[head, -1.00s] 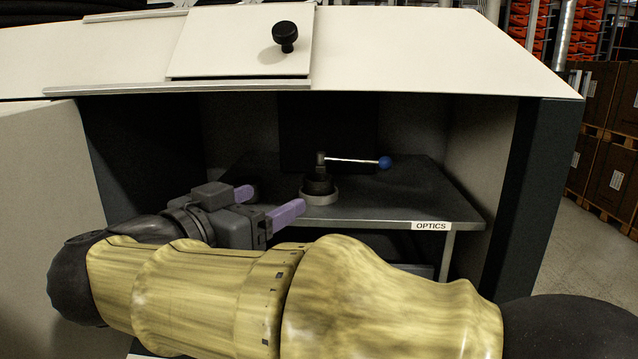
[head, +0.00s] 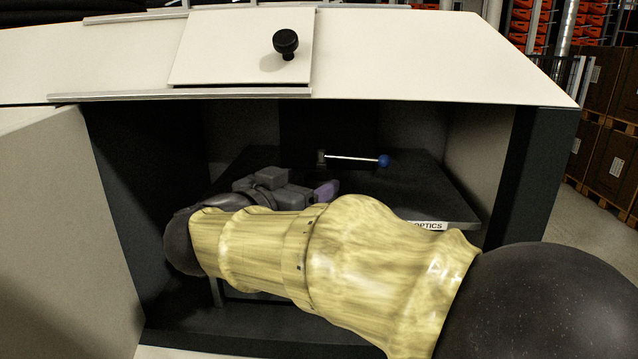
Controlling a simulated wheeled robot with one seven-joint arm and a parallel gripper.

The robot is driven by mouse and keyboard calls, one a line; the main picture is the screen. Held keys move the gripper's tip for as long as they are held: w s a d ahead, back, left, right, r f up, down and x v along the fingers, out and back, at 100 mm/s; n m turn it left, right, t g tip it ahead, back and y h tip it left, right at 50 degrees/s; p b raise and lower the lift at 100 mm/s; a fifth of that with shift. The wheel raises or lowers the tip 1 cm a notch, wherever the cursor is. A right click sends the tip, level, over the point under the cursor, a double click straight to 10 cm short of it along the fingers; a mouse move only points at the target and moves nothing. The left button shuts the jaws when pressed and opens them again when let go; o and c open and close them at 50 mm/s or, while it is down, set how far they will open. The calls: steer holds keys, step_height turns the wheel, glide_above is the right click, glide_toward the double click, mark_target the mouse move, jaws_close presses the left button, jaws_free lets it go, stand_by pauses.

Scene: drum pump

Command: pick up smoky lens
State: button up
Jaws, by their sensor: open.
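No smoky lens can be made out now. A dark round piece in a grey ring, seen earlier on the shelf below the lever, is now hidden behind my gripper and arm; I cannot tell whether it is or holds the lens. My gripper (head: 326,191) is inside the cabinet over the dark shelf, pointing right. One purple finger shows; the other is hidden. The jaws are open, and whether anything lies between them is hidden. A metal lever (head: 352,158) with a blue ball end (head: 384,161) stands just beyond the fingertip.
The dark shelf (head: 420,185) carries an OPTICS label (head: 430,225) at its front edge. The white cabinet top (head: 430,55), with a black-knobbed panel (head: 235,45), lies above the opening. An open door (head: 60,220) is at left, a dark post (head: 540,180) at right. The shelf's right side is clear.

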mark_target(313, 179)
steer(key=p+x, duration=0.2)
steer(key=x, duration=0.2)
steer(key=shift+w+d, duration=0.1)
steer(key=shift+w, duration=0.2)
steer(key=shift+w+d+f, duration=0.15)
steer(key=shift+w+f, duration=0.05)
steer(key=c, duration=0.9)
steer(key=shift+w, duration=0.1)
steer(key=shift+c, duration=0.9)
